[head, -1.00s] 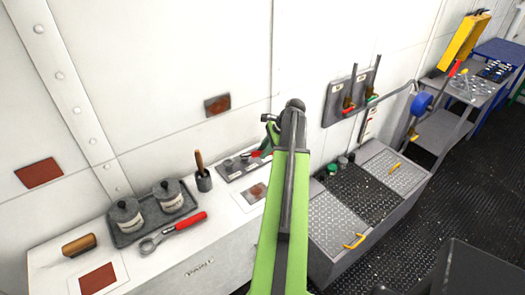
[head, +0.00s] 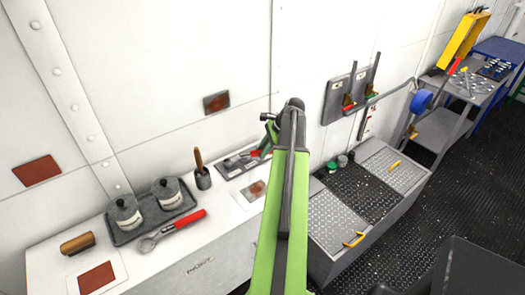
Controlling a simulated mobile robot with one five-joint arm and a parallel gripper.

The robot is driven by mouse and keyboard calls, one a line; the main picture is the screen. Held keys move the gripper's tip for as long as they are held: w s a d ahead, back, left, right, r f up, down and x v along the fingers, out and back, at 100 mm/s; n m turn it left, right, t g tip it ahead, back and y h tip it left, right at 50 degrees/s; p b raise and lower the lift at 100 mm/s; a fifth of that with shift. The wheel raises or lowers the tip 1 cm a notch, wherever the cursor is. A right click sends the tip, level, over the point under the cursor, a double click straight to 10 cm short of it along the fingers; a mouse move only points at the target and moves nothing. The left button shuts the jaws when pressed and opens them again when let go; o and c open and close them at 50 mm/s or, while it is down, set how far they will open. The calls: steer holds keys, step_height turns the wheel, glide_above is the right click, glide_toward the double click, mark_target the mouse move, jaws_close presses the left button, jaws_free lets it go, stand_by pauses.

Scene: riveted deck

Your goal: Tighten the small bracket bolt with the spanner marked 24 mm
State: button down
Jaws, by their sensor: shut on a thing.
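My gripper (head: 267,146) is at the end of my green arm, above the right part of the white bench, and is partly hidden by the arm. It is shut on a red-handled spanner (head: 255,154). The spanner's grey head reaches left over a small dark bracket plate (head: 224,174). I cannot tell whether the head is seated on a bolt, and the bolts cannot be made out clearly. A second red-handled spanner (head: 180,226) lies on the bench near the front edge. No size marking is readable on either spanner.
A tray (head: 122,238) with two lidded grey pots stands on the bench, left of a dark cup (head: 203,179) with a wooden handle. A grey chequered bench (head: 333,222) stands right of my arm. Dark floor lies open at right.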

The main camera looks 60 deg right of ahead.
steer(key=shift+f+b, duration=0.45)
steer(key=shift+f, duration=0.05)
steer(key=shift+s+a, duration=0.1)
stand_by(0.6)
steer(key=shift+s+a+m+h, duration=0.3)
steer(key=shift+s+a+m, duration=0.1)
steer(key=shift+m, duration=0.2)
steer(key=shift+w+d+n, duration=0.25)
steer(key=shift+d+n, duration=0.05)
stand_by(0.3)
